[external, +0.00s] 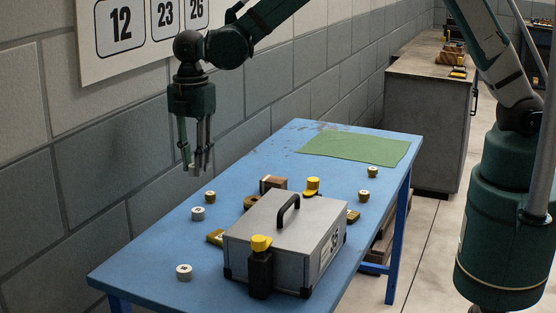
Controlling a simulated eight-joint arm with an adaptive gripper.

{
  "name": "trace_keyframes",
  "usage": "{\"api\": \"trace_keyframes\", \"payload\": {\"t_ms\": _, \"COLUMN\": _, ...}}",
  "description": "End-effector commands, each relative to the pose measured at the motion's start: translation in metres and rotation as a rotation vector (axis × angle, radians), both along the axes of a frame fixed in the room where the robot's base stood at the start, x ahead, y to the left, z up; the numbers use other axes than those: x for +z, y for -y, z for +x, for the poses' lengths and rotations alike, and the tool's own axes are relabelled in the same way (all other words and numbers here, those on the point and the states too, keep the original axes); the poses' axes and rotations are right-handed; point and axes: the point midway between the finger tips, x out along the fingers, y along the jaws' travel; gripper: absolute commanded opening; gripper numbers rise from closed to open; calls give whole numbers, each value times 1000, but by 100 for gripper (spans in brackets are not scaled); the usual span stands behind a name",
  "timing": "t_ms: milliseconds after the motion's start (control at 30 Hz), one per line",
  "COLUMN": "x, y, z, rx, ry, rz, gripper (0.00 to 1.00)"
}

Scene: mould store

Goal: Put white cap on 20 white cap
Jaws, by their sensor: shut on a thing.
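My gripper (195,165) hangs above the far left part of the blue table, near the wall, pointing down. It is shut on a small pale thing between its fingertips, which looks like a white cap but is mostly hidden by the fingers. Below it on the table stand a white cap (198,214) and a brass piece with a pale top (210,197). Another white cap (184,272) with a dark mark on top stands at the front left. Two more pale-topped brass pieces stand at the right, one farther back (372,171) and one nearer (364,196). I cannot read any number on the caps.
A grey metal case (280,225) with a black handle stands mid-table. A green mat (355,146) lies at the far end. A numbered sign (145,35) hangs on the wall.

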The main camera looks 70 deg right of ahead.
Motion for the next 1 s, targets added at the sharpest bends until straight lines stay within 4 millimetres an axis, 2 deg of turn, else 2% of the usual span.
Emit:
{"api": "trace_keyframes", "payload": {"t_ms": 333, "x": -5, "y": -1, "z": 0, "rx": 0, "ry": 0, "rz": 0, "gripper": 15}}
{"api": "trace_keyframes", "payload": {"t_ms": 733, "x": -53, "y": -1, "z": 0, "rx": 0, "ry": 0, "rz": 0, "gripper": 15}}
{"api": "trace_keyframes", "payload": {"t_ms": 1000, "x": -63, "y": -1, "z": 0, "rx": 0, "ry": 0, "rz": 0, "gripper": 15}}
